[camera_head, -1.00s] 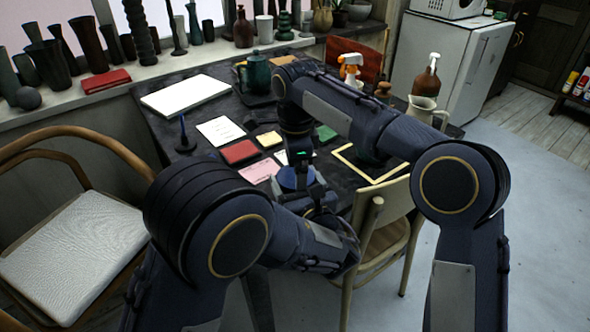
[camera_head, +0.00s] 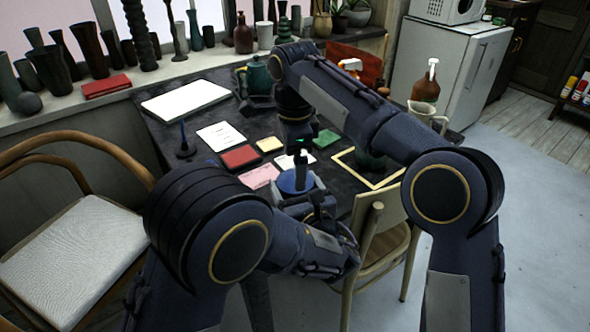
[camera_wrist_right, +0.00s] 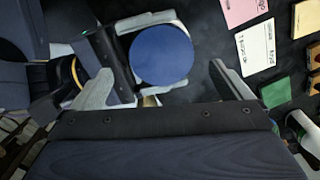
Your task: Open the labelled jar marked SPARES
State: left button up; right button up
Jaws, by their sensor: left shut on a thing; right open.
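A round blue lid top (camera_head: 292,182), which I take to be the jar's, shows at the table's near edge in the head view. It fills the upper middle of the right wrist view (camera_wrist_right: 161,54). My left gripper (camera_head: 300,190) is shut around the jar, with its grey fingers on two sides of the blue top. The jar's body and any SPARES label are hidden. My right gripper (camera_wrist_right: 160,72) is open above the jar; its fingers stand apart from the lid, one on each side in the wrist view.
On the dark table lie a red pad (camera_head: 241,157), a pink card (camera_head: 259,177), a white sheet (camera_head: 220,136), a green pad (camera_head: 326,138) and a yellow frame (camera_head: 366,170). A chair (camera_head: 380,245) stands close at the near edge. A cream jug (camera_head: 424,113) stands at right.

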pick_arm(q)
jog(key=o, duration=1.9)
jog(key=shift+o, duration=0.2)
jog(key=shift+s, duration=0.1)
